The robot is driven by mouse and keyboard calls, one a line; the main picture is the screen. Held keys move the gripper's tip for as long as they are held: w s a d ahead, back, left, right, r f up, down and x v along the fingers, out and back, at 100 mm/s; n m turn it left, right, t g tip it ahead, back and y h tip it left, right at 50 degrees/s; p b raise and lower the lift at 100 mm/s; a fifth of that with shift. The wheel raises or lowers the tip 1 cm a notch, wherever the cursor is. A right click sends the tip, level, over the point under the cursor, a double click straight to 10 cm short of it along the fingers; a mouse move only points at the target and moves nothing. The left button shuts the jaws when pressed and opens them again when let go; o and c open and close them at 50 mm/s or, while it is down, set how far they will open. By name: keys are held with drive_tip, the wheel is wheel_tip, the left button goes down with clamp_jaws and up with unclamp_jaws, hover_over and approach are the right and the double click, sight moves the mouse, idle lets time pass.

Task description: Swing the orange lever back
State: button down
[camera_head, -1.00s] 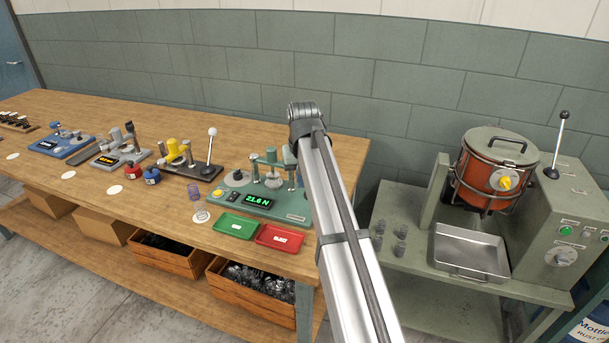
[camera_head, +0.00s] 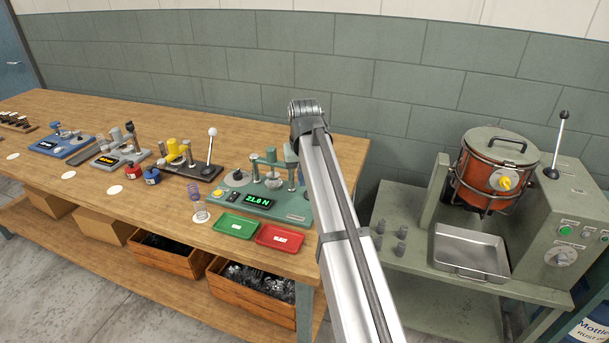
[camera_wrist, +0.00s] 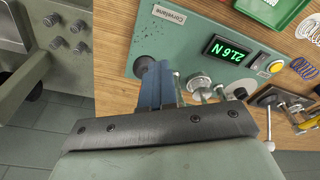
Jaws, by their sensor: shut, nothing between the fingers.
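I make out no orange lever in either view. The nearest lever in the head view is an upright one with a white knob (camera_head: 211,150), on the dark bench device with yellow parts (camera_head: 178,152). My gripper (camera_wrist: 168,78) shows in the wrist view, its fingers together and empty, over the edge of the green force tester (camera_wrist: 185,42). The tester (camera_head: 285,207) also stands on the bench in the head view, its display reading about 21.6 N. In the head view my arm hides the tester's right side and the fingers.
A green tray (camera_head: 236,226) and a red tray (camera_head: 279,237) lie at the bench front. Coil springs (camera_head: 197,192) stand left of the tester. Right of my arm is a grey machine with an orange pot (camera_head: 487,175), a metal tray (camera_head: 470,252) and a black-knobbed lever (camera_head: 558,145).

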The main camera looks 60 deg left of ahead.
drive_tip(key=shift+w+a+r, duration=0.3)
drive_tip(key=shift+w+a, duration=0.35)
drive_tip(key=shift+w, duration=0.05)
drive_tip(key=shift+s+d, duration=0.15)
drive_tip(key=shift+d, duration=0.05)
drive_tip(key=shift+s+d, duration=0.3)
drive_tip(key=shift+r, duration=0.15)
wheel_tip(320, 180, up, 7)
idle(0.9)
drive_tip(key=shift+r, duration=0.1)
